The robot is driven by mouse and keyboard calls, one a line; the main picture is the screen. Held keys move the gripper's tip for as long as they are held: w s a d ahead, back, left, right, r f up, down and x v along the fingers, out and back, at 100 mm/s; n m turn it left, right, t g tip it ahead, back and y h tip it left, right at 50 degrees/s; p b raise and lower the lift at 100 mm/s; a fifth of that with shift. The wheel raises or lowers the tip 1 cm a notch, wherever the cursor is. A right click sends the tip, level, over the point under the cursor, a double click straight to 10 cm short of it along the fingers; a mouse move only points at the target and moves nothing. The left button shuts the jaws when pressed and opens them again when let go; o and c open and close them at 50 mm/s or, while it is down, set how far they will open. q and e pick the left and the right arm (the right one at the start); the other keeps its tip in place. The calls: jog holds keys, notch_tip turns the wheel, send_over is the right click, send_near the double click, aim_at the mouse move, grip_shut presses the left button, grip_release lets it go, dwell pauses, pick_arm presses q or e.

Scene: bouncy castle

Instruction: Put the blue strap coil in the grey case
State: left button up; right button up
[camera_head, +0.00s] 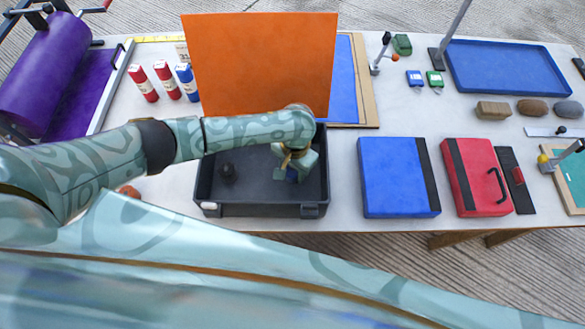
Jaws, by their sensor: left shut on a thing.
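The grey case (210,192) stands open near the front edge of the table, left of the middle. My left gripper (292,171) reaches down into the right part of the case. Whether the coil touches the case floor I cannot tell. My right gripper is not in view.
An orange panel (262,60) stands upright right behind the case. A blue flat case (392,178) and a red case (474,178) lie to its right. Red and blue bottles (167,82) stand behind left. A blue tray (508,68) lies at the back right.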

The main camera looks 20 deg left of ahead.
pick_arm(q)
jog(key=o, duration=1.1)
jog(key=shift+f, duration=0.1)
jog(key=shift+w+d+r+p, duration=0.15)
jog(key=shift+r+p, duration=0.8)
jog(key=shift+r, duration=1.1)
jog(key=shift+w+a+r+p, duration=0.15)
jog(key=shift+r+p, duration=0.8)
jog(key=shift+r, duration=1.05)
jog(key=shift+w+d+r+p, duration=0.2)
jog(key=shift+r+p, duration=0.75)
jog(key=shift+r, duration=1.1)
